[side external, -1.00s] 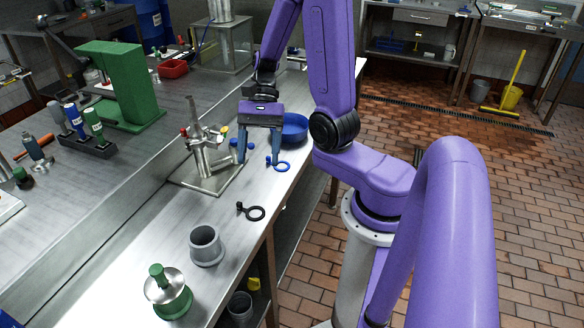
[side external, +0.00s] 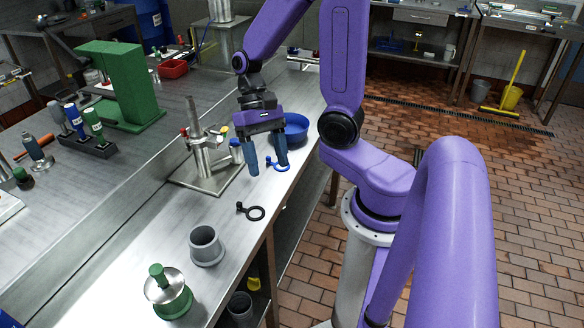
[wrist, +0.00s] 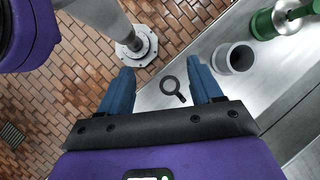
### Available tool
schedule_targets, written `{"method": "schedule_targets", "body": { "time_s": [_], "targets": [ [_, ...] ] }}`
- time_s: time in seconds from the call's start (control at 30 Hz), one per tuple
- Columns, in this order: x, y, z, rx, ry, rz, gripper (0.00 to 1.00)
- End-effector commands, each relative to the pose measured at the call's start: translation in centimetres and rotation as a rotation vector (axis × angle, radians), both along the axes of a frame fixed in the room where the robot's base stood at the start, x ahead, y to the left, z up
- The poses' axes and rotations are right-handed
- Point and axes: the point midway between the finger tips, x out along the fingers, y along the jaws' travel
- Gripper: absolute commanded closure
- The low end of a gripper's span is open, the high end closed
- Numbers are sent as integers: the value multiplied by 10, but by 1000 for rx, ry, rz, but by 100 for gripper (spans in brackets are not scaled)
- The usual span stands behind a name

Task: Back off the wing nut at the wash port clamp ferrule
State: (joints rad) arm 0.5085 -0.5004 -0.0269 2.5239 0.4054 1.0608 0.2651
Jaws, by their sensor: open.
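A steel valve assembly (side external: 200,150) stands on a square plate on the bench, with small red and yellow parts at its top and a blue part (side external: 236,150) at its right. I cannot make out which part is the wash port clamp ferrule or its wing nut.
The black ring also lies on the bench in the side view (side external: 255,213). A grey cup (side external: 206,247) and a green-based piece with a metal disc (side external: 168,291) stand toward the near end. A blue bowl (side external: 297,127) sits behind my gripper. The bench edge is close on the right.

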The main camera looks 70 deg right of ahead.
Motion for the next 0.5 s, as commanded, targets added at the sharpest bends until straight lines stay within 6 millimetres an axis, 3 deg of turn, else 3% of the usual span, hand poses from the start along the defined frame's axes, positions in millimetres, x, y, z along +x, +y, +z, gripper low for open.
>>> {"method": "schedule_targets", "body": {
  "time_s": [0.5],
  "targets": [
    [-14,7,3,-32,-117,348,35]
  ]
}}
